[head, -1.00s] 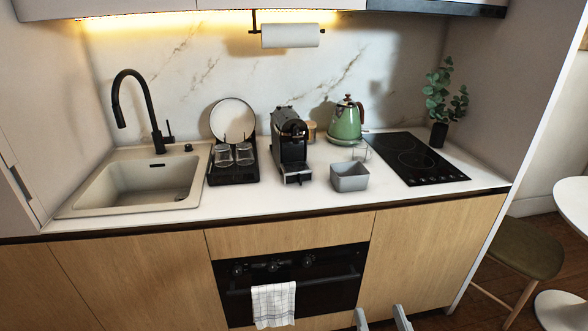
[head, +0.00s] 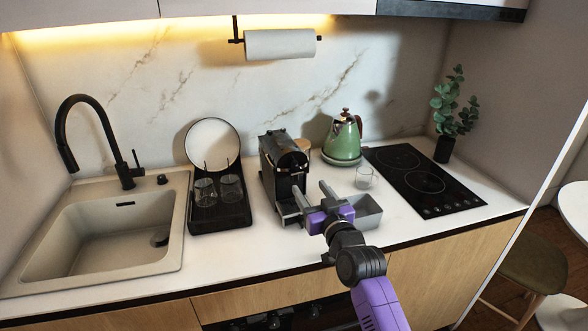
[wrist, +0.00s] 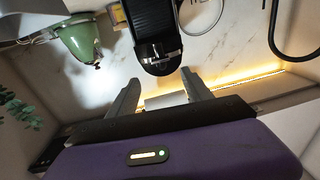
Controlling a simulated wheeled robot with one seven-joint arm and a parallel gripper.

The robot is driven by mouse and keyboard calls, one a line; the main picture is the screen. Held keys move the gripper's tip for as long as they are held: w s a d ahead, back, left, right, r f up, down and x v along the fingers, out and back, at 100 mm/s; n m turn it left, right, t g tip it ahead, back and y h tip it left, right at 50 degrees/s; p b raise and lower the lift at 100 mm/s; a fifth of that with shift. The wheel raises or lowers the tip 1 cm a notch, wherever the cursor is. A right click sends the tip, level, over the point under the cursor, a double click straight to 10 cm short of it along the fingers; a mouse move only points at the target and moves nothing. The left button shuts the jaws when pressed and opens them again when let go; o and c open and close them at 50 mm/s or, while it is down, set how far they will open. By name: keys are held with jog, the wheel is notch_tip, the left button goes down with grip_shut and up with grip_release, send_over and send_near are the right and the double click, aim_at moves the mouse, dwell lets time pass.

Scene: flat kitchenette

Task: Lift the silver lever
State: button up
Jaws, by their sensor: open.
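The black coffee machine (head: 280,165) stands on the counter, and its front also shows at the top middle of the wrist view (wrist: 150,25). A bright silver part, seemingly the lever (wrist: 158,54), shows on the machine's front end in the wrist view; in the head view it is too small to make out surely. My gripper (head: 311,194) is open and empty, in front of the machine and slightly to its right. In the wrist view its two fingers (wrist: 159,84) stand apart, with the silver part beyond and between them. No contact shows.
A grey bin (head: 368,217) is close at right of my gripper, partly hidden. A drying rack (head: 222,217) with glasses and a plate stands left. A green kettle (head: 343,143), a glass (head: 366,178) and the cooktop (head: 430,185) are right. The sink (head: 100,235) is far left.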

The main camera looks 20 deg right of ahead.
aim_at(298, 173)
jog(key=shift+w+a+f+p, duration=0.1)
jog(key=shift+w+a+p, duration=0.1)
jog(key=shift+w, duration=1.1)
jog(key=shift+w+a+f+p, duration=0.1)
jog(key=shift+w+p, duration=0.1)
jog(key=shift+w, duration=1.05)
jog(key=shift+w+a+f+p, duration=0.1)
jog(key=shift+w+a+p, duration=0.1)
jog(key=shift+w, duration=1.1)
jog(key=shift+r, duration=0.1)
grip_shut()
